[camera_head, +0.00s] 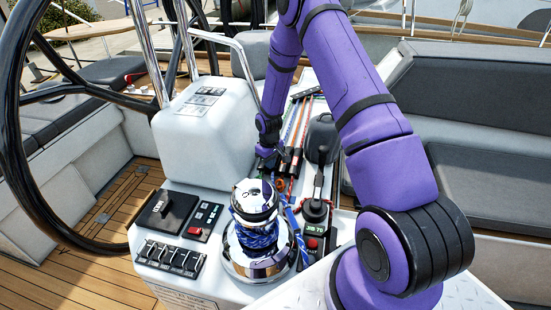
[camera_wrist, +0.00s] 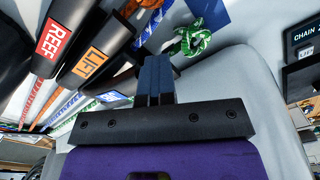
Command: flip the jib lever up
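My gripper (camera_head: 272,158) is at the far side of the white console, pointing down near the rope clutches. In the wrist view its dark fingers (camera_wrist: 156,72) are together, with no object visible between them. A small blue label (camera_wrist: 112,96) shows lower down, too small to read. I cannot read a jib label on any lever; the fingers hide part of the row. Contact between the fingers and a lever cannot be told.
A chrome winch (camera_head: 257,225) with blue rope stands in front of my gripper. A black throttle lever (camera_head: 318,190) is to its right, and a white pod (camera_head: 205,125) to its left. A green rope coil (camera_wrist: 195,38) lies beyond the fingers. The black steering wheel (camera_head: 15,150) is far left.

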